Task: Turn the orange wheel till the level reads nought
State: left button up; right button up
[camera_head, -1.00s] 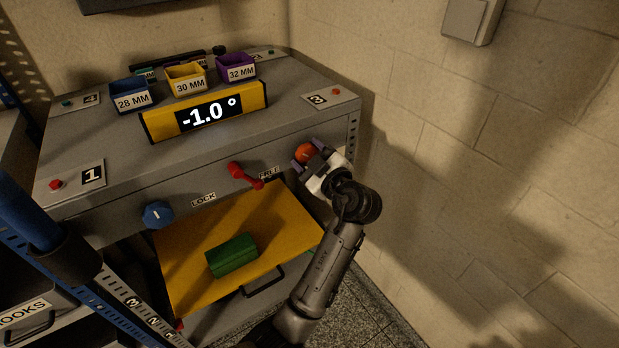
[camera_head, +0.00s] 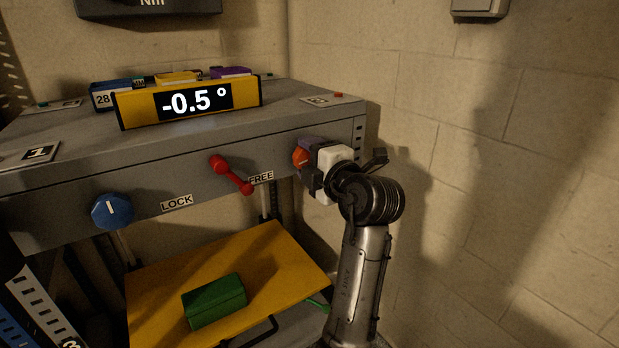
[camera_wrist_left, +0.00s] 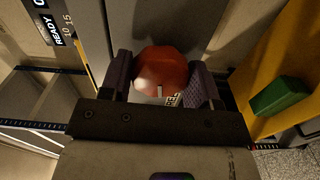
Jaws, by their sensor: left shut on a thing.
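The orange wheel (camera_head: 300,158) sits on the front face of the grey bench, near its right end. My left gripper (camera_head: 308,160) is shut on it from the front right. In the left wrist view the orange wheel (camera_wrist_left: 163,70) lies between the two dark fingers (camera_wrist_left: 162,84). The level (camera_head: 190,101) is a yellow bar with a black display on the bench top, and it reads -0.5 °. My right gripper is not in view.
A red lever (camera_head: 232,175) points towards the FREE label (camera_head: 261,178). A blue wheel (camera_head: 112,210) is at the left, near the LOCK label (camera_head: 177,202). A green block (camera_head: 214,300) lies on the yellow panel (camera_head: 270,250) below. A block wall stands close at the right.

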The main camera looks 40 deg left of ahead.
pick_arm(q)
jog(key=n+b, duration=0.2)
jog(key=shift+f+n, duration=0.1)
jog(key=shift+n, duration=0.3)
jog(key=shift+n+b, duration=0.45)
jog(key=shift+n, duration=0.25)
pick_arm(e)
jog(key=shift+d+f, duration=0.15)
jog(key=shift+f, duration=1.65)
pick_arm(q)
jog(key=o, duration=0.9)
jog(key=shift+d, duration=0.1)
jog(key=p+v, duration=0.3)
jog(key=v, duration=1)
jog(key=shift+s+d, duration=0.15)
jog(key=shift+d, duration=0.2)
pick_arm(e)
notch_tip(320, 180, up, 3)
